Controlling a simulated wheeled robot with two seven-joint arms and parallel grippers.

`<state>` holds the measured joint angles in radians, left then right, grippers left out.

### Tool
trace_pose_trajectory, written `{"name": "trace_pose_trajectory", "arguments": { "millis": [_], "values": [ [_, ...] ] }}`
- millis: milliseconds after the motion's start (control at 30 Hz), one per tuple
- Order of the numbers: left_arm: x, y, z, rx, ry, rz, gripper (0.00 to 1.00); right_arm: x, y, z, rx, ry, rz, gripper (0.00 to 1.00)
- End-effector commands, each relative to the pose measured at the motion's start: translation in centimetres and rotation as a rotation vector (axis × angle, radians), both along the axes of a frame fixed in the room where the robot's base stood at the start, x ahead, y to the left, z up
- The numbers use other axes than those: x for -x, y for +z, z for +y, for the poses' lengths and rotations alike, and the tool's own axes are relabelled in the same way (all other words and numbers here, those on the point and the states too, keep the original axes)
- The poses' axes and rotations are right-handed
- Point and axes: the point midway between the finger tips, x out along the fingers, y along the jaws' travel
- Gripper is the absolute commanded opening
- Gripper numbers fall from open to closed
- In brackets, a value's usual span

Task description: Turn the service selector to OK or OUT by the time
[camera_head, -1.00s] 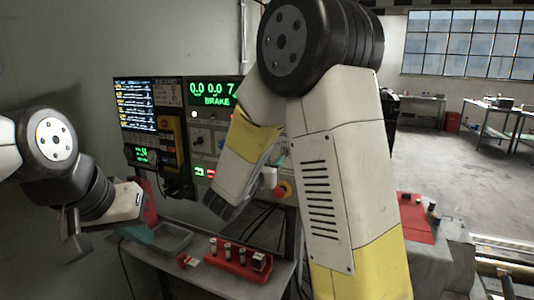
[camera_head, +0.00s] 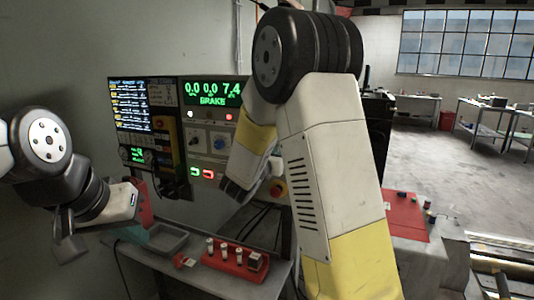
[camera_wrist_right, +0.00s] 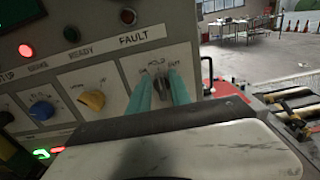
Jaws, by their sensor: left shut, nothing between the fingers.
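The service selector (camera_wrist_right: 162,87) is a small dark knob on the grey panel in the right wrist view. The labels HOLD and OUT sit above it, with a third blurred label to the left. My right gripper (camera_wrist_right: 160,92) has one teal finger on each side of the knob. I cannot tell whether they press on it. In the head view my right arm hides the selector and the right fingertips. My left gripper (camera_head: 138,231) is shut and empty at the left, near the grey tray (camera_head: 186,244), away from the panel.
The panel has a blue knob (camera_wrist_right: 41,109), a yellow knob (camera_wrist_right: 94,100) and a lit red lamp (camera_wrist_right: 26,50). The green display (camera_head: 213,93) reads BRAKE. A red emergency button (camera_head: 278,188) is beside my right arm. A red rack (camera_head: 233,258) stands on the bench below.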

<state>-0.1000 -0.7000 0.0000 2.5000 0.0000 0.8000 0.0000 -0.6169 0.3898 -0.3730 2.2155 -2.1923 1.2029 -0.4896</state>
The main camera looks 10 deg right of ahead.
Motion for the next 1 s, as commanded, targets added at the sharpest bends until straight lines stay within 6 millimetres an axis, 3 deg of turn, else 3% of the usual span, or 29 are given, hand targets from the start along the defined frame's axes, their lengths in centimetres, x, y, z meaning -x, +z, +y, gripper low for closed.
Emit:
{"name": "trace_pose_trajectory", "arguments": {
  "millis": [467,1000],
  "values": [
    [0.0,0.0,0.0,0.0,0.0,0.0,0.0,0.08,-0.05,-0.08,-0.067,0.0,-0.044,0.0],
    [0.0,0.0,0.0,0.0,0.0,0.0,0.0,0.35,-0.21,-0.49,-0.406,-0.001,-0.272,0.0]
  ]
}}
